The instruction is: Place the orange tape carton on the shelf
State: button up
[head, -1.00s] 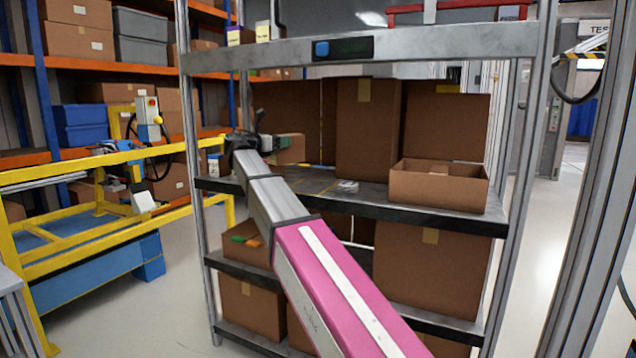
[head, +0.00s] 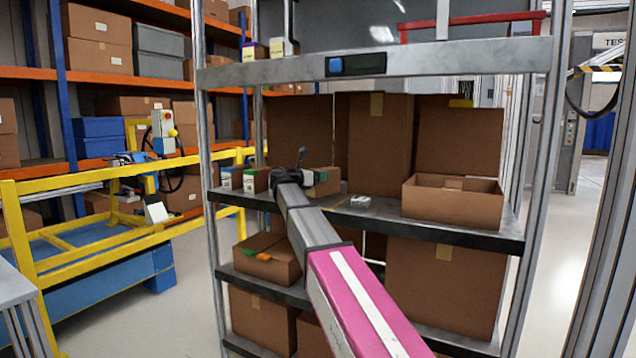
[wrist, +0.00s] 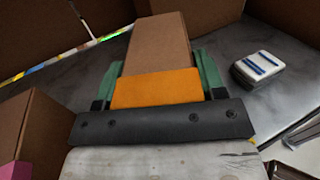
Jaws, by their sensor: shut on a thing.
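The orange tape carton (wrist: 160,50) is a long brown box with an orange near end in the wrist view. My gripper (wrist: 155,72) is shut on it, with a green finger on each side. In the head view my gripper (head: 300,184) reaches over the left part of the middle shelf board (head: 380,222), and the carton (head: 325,182) shows partly behind it. The carton is low over the board, or touching it; I cannot tell which. Its underside is hidden.
A white, blue-striped pack (wrist: 257,66) lies on the board right of the carton; a brown carton (wrist: 32,125) is at left. Small labelled cartons (head: 243,178) stand at the board's left end. Tall brown boxes (head: 380,142) stand behind, an open box (head: 453,203) at right.

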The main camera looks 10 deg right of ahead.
jog(key=shift+f, duration=1.15)
jog(key=shift+f, duration=0.1)
jog(key=o, duration=1.2)
jog(key=v, duration=1.2)
jog(key=shift+a, duration=0.1)
